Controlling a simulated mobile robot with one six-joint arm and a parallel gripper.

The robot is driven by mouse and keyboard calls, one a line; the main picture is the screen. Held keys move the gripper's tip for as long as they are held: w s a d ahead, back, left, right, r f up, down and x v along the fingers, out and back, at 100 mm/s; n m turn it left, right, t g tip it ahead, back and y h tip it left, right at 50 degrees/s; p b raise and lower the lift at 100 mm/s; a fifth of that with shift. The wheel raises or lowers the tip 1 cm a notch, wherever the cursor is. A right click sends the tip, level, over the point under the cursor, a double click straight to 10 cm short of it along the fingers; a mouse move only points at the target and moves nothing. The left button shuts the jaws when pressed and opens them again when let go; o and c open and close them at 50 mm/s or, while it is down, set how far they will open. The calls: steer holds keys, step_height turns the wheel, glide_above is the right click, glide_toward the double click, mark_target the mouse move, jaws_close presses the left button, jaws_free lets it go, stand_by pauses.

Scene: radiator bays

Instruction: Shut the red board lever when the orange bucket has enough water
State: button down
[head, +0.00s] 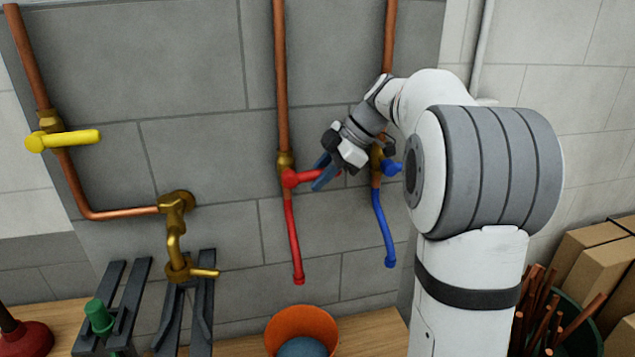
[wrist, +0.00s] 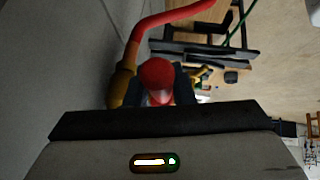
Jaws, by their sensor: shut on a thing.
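The red lever (head: 302,178) sits on a brass valve on the middle copper pipe and points sideways to the right, across the pipe. My gripper (head: 322,174) is shut on the lever near its outer end. In the wrist view the lever's red end (wrist: 157,78) shows between the dark fingers. A red hose (head: 293,240) hangs below the valve, its end above the orange bucket (head: 302,314). The bucket holds grey-blue water, its surface below the rim. I cannot make out a stream between hose and bucket.
A blue lever (head: 391,168) and blue hose (head: 384,230) are close to the right, partly behind my arm. A yellow lever (head: 62,139) and brass tap (head: 176,235) are at left. A dark rack (head: 125,300) stands below them. Boxes (head: 595,265) are at right.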

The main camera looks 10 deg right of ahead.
steer(key=shift+f+y+b, duration=0.3)
steer(key=shift+y+b, duration=0.25)
steer(key=shift+y, duration=0.05)
steer(key=c, duration=1.3)
jaws_free()
steer(key=shift+o, duration=0.2)
steer(key=v, duration=0.7)
steer(key=shift+d+r, duration=0.25)
steer(key=shift+r, duration=0.05)
